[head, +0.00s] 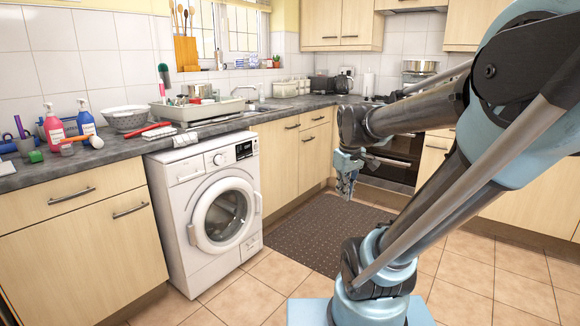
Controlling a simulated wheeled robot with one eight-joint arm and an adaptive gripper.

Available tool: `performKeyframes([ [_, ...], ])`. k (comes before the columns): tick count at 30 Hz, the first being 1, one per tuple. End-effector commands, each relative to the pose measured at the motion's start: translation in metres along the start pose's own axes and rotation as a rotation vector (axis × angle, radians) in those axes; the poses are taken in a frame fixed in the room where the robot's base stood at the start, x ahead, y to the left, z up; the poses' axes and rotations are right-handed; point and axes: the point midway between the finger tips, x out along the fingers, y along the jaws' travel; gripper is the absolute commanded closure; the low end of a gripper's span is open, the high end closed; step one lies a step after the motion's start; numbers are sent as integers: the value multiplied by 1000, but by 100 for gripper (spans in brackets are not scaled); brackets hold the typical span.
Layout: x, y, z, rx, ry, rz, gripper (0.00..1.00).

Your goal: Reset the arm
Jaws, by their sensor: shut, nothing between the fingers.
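My gripper (346,184) hangs at the end of my arm, pointing down, in the middle of the head view. It is shut and empty. It is in the air in front of the oven (390,170) and above the dark floor mat (315,238), touching nothing that I can see. My arm comes in from the right, bent, with its upper links large in the picture.
A grey counter (190,126) runs along the left and back walls. It bears a dish rack (198,110), a metal bowl (127,118), a pink bottle (54,126) and a blue bottle (86,120). A washing machine (168,220) stands beneath. The tiled floor (235,300) is clear.

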Motion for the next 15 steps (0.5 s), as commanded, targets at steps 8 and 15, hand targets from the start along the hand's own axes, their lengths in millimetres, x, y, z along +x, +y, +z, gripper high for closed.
performKeyframes([
  [8,32,-30,71,267,1,-6,100],
  [15,60,-50,112,452,1,-10,100],
])
